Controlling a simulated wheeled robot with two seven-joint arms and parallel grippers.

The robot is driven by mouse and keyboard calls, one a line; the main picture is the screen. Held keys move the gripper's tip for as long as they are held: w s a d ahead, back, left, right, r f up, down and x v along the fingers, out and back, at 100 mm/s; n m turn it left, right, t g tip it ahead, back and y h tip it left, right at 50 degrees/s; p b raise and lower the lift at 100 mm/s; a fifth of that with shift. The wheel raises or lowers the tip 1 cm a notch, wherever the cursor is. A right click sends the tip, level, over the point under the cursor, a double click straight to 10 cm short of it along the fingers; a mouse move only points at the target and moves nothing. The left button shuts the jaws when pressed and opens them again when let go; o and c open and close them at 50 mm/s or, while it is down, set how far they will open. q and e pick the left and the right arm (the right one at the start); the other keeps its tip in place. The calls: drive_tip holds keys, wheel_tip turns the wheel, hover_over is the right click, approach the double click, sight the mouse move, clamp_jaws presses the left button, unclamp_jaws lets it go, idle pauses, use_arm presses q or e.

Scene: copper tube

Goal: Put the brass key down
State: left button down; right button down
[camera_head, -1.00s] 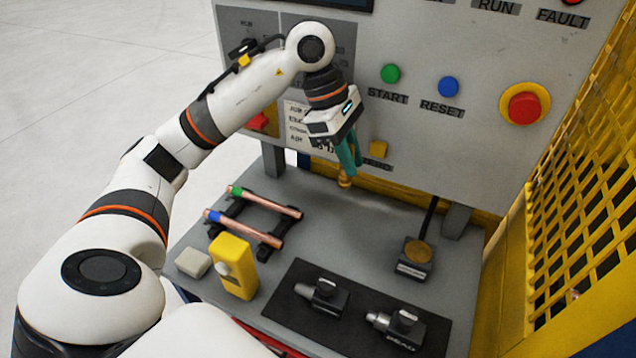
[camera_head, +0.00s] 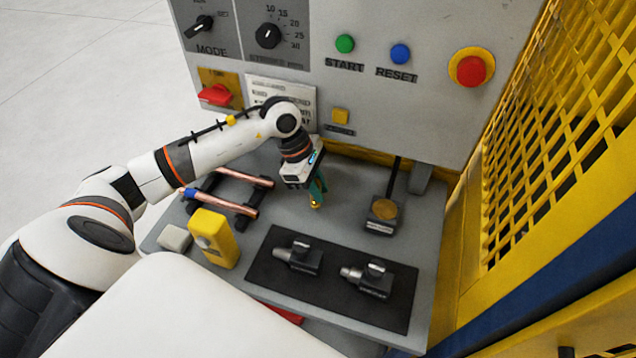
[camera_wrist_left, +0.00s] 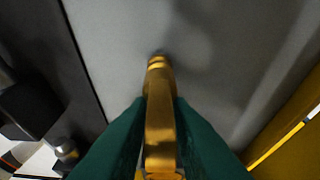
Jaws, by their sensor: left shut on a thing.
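The brass key (camera_wrist_left: 160,115) is held between the green fingers of my left gripper (camera_wrist_left: 160,135) in the left wrist view, its tip pointing at the grey bench top. In the head view my left gripper (camera_head: 318,192) is shut on the key, and a small bit of brass (camera_head: 316,205) shows below its fingertips. The gripper is over the grey bench (camera_head: 345,222), behind the black mat. I cannot tell for certain whether the key touches the surface. My right gripper is not in view.
Two copper tubes on a black rack (camera_head: 225,203) lie left of the gripper. A yellow device (camera_head: 215,240) and a pale block (camera_head: 174,238) stand nearby. A black mat (camera_head: 330,308) holds two tools. A stand with a brass disc (camera_head: 384,209) is to the right.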

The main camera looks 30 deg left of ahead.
use_arm(q)
drive_tip(key=shift+f, duration=0.1)
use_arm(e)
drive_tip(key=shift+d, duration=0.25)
use_arm(q)
drive_tip(key=shift+f, duration=0.15)
drive_tip(key=c, duration=1.3)
unclamp_jaws()
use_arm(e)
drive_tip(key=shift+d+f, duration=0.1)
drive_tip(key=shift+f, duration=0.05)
use_arm(q)
drive_tip(key=shift+r, duration=0.3)
drive_tip(key=b+v, duration=0.4)
drive_tip(key=v, duration=0.7)
drive_tip(key=shift+s+a+r, duration=0.1)
drive_tip(key=shift+a+r, duration=0.05)
drive_tip(key=shift+r, duration=0.2)
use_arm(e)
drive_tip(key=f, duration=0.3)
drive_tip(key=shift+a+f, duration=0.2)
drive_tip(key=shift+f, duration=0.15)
